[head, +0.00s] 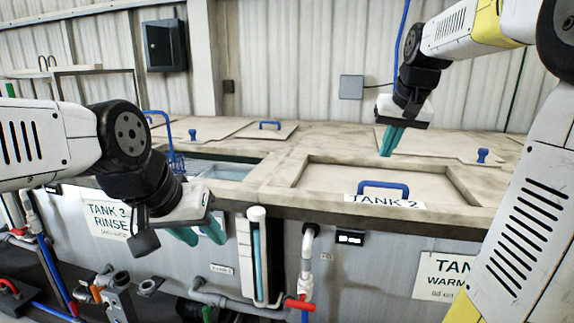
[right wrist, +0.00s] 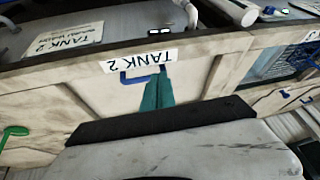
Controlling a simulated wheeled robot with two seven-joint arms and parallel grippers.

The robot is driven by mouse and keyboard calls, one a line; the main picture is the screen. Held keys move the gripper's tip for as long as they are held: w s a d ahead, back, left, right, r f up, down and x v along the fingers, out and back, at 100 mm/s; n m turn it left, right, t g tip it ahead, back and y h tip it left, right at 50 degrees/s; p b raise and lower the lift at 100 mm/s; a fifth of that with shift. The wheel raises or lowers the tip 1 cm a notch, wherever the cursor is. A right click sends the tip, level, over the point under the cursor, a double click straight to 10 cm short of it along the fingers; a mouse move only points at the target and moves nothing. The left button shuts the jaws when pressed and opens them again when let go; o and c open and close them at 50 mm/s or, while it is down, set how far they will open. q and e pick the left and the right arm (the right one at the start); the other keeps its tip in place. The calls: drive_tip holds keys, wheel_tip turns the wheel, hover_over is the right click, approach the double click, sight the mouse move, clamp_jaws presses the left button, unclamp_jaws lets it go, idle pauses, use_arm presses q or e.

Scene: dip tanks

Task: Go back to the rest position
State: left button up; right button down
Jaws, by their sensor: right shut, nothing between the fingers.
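My left gripper (head: 200,236) hangs in front of the tank bench, near the TANK 3 RINSE sign. Its two teal fingers are apart with nothing seen between them. My right gripper (head: 389,153) is raised above the bench, behind the TANK 2 lid in the picture. Its teal fingers are together and empty; they also show in the right wrist view (right wrist: 157,92), overlapping the view of the lid. The TANK 2 lid (head: 318,176) lies on its tank, with a blue handle (head: 384,185) that no gripper holds.
An open tank (head: 230,172) with water lies left of the lid, with a blue wire basket (head: 178,162) at its left. Other lids with blue handles (head: 270,125) lie behind. Pipes and a red valve (head: 299,304) stand along the bench front.

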drive_tip(key=s+a+f, duration=0.3)
drive_tip(key=s, duration=0.4)
drive_tip(key=s+a+f+n+y, duration=0.1)
drive_tip(key=s+a+f, duration=0.2)
drive_tip(key=s, duration=0.4)
drive_tip(key=s+a+f+n, duration=0.1)
drive_tip(key=s+a+f, duration=0.2)
drive_tip(key=s, duration=0.4)
drive_tip(key=shift+s+a+f+t+y, duration=0.2)
drive_tip(key=shift+s+a+t+y, duration=0.15)
drive_tip(key=shift+a, duration=0.3)
drive_tip(key=shift+w, duration=0.1)
